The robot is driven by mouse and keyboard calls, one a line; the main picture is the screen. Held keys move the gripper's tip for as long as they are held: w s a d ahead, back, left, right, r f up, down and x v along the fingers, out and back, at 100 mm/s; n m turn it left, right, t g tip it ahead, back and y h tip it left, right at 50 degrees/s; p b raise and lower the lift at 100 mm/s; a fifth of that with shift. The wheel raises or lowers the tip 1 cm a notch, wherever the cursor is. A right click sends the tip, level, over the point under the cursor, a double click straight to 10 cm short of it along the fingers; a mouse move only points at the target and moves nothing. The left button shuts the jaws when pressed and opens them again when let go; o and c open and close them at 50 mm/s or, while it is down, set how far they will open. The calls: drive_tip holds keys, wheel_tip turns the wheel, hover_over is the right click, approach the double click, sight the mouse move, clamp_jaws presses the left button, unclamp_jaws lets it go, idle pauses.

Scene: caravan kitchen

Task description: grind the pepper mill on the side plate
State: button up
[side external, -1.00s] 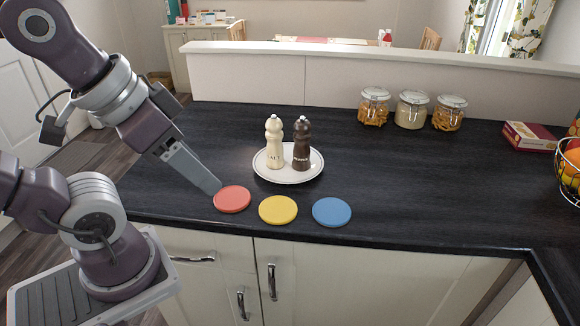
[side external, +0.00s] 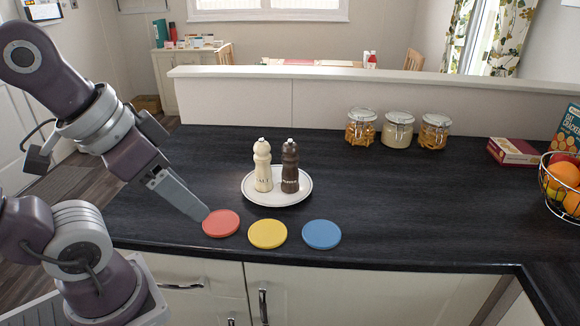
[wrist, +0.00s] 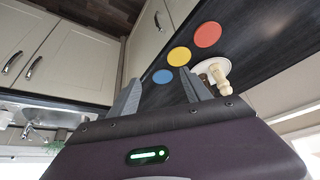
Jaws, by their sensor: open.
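The dark brown pepper mill (side external: 290,168) stands upright on the white side plate (side external: 300,198), to the right of the cream salt mill (side external: 262,167). The plate rests on the dark worktop. My gripper (side external: 204,213) is open and empty, left of and in front of the plate, close by the red disc (side external: 221,223); contact cannot be told. In the wrist view my gripper (wrist: 159,77) shows two spread fingers with nothing between them.
A yellow disc (side external: 267,234) and a blue disc (side external: 321,234) lie along the worktop's front. Several glass jars (side external: 397,130) stand at the back before a low wall. A box (side external: 514,153) and a wire fruit basket (side external: 562,190) are at the right. The worktop right of the plate is clear.

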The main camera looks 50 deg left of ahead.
idle(0.3)
drive_tip(key=w+a+r+n+g, duration=0.25)
drive_tip(key=w+r, duration=0.25)
drive_tip(key=w, duration=0.5)
drive_tip(key=n+g, duration=0.3)
drive_tip(key=n, duration=0.4)
hover_over(290, 140)
drive_tip(key=s, duration=0.1)
drive_tip(key=f, duration=0.7)
drive_tip(key=shift+d+f, duration=0.35)
drive_tip(key=shift+d, duration=0.05)
drive_tip(key=shift+w+a+f+n, duration=0.15)
drive_tip(key=shift+w+a+f, duration=0.15)
drive_tip(key=shift+f, duration=0.2)
drive_tip(key=shift+w+a+f+n, duration=0.15)
drive_tip(key=shift+w+f, duration=0.1)
drive_tip(key=shift+f, duration=0.25)
wheel_tip(290, 140, down, 4)
drive_tip(key=shift+f, duration=0.85)
drive_tip(key=c, duration=1.1)
